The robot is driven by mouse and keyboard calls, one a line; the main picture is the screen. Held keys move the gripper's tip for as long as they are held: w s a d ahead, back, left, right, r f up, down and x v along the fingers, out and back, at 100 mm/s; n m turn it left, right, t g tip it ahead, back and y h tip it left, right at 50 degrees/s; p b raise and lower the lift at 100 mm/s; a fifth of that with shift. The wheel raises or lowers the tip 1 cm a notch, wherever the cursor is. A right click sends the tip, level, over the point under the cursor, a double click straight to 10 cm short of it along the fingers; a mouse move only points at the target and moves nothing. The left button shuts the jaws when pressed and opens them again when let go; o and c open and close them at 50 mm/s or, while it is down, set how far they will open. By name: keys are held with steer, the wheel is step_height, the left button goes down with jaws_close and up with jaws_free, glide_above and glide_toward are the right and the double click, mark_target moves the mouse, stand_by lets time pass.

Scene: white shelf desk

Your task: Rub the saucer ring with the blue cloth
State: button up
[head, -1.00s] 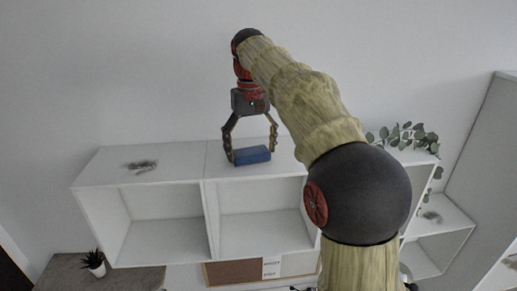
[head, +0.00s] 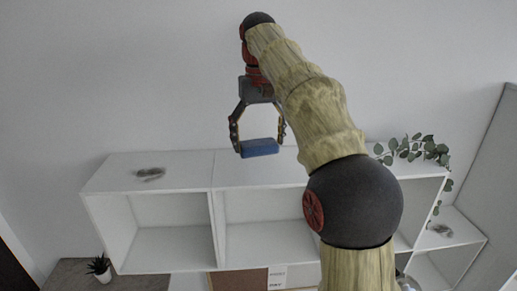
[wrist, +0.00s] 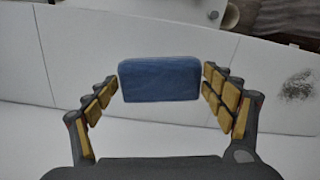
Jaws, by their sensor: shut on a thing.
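My gripper (head: 259,146) is shut on the blue cloth (head: 260,148), a block-like folded pad. It is held above the middle of the white shelf top, and a gap seems to show beneath it. In the wrist view the cloth (wrist: 160,80) sits between the fingertips. A dark grey smudge (head: 149,174) lies on the shelf top to the left of my gripper; the wrist view has a smudge (wrist: 297,86) at the right. Another smudge (head: 440,230) marks the lower shelf at the right. I cannot tell by looks which smudge is the saucer ring.
The white shelf unit (head: 160,248) has open compartments below its top. A trailing green plant (head: 415,150) stands on the right end. A small potted plant (head: 100,268) is low at the left. The shelf top between cloth and left smudge is clear.

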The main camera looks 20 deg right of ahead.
steer(key=shift+r, duration=0.2)
steer(key=shift+r, duration=1.5)
